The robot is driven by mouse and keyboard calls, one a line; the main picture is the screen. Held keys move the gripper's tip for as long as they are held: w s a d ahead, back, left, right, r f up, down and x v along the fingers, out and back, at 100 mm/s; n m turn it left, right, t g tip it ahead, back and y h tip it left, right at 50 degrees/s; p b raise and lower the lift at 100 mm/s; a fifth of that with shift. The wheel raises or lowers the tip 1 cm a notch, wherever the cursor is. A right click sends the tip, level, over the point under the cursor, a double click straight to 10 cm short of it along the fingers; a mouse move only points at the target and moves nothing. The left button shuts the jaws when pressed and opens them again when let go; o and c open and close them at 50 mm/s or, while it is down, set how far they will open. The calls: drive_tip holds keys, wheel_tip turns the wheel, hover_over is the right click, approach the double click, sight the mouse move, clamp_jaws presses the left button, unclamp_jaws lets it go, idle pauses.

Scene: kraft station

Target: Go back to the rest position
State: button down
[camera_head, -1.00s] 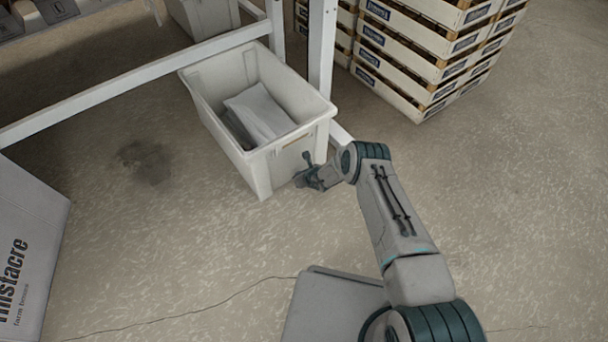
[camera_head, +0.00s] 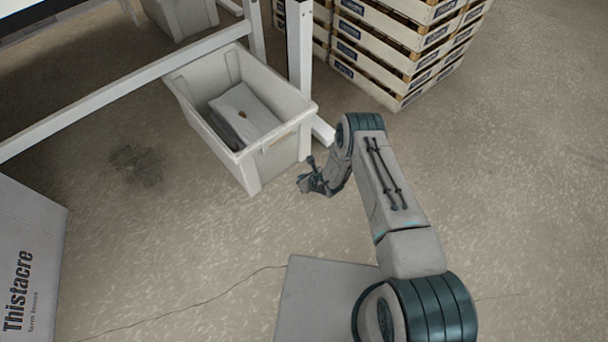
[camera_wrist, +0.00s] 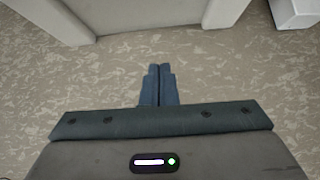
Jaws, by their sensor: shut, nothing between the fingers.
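My gripper (camera_head: 304,186) is beside the near right corner of a white bin, low and apart from it in the head view. In the wrist view my gripper (camera_wrist: 159,70) has its two blue-grey fingers together, with nothing between them and bare floor beyond. The white bin (camera_head: 252,172) stands on the floor and holds a pale grey, package-like item (camera_head: 243,108). The bin's lower wall (camera_wrist: 150,14) also shows at the top of the wrist view.
A white rack frame (camera_head: 120,92) with a post (camera_head: 299,60) stands behind the bin. Stacked crates (camera_head: 395,50) are at the upper right. A Thistacre box (camera_head: 30,250) is at the lower left. The floor (camera_head: 520,180) at the right is clear.

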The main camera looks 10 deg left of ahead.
drive_tip(key=shift+s+d+r, duration=0.2)
drive_tip(key=shift+r, duration=0.05)
drive_tip(key=w+a+r+n+g+y+p, duration=0.1)
drive_tip(key=w+r+n+y+p, duration=0.2)
drive_tip(key=r, duration=1.1)
drive_tip(key=w+a+r+n+p, duration=0.15)
drive_tip(key=r+n+p, duration=0.25)
drive_tip(key=r, duration=1)
drive_tip(key=s+d+r+n+g+p, duration=0.1)
drive_tip(key=s+r+n+p, duration=0.15)
drive_tip(key=r, duration=0.95)
drive_tip(key=s+d+r+n+g+p, duration=0.15)
drive_tip(key=r+n+p, duration=0.25)
drive_tip(key=r, duration=0.8)
drive_tip(key=s+d+r+n+g+h+p, duration=0.1)
drive_tip(key=s+d+r+n+p, duration=0.25)
drive_tip(key=s+r, duration=0.45)
drive_tip(key=s+d+r+n+h+p, duration=0.1)
drive_tip(key=s+d+r+n+p, duration=0.3)
drive_tip(key=r, duration=0.9)
drive_tip(key=s+d+r+n+t+h+p, duration=0.1)
drive_tip(key=s+d+r+n+h+p, duration=0.4)
drive_tip(key=s+d+r, duration=1.1)
drive_tip(key=s+d+h+p, duration=0.1)
drive_tip(key=h+p, duration=0.1)
drive_tip(key=p, duration=0.1)
drive_tip(key=shift+d+h+p, duration=0.3)
drive_tip(key=shift+d+p, duration=0.1)
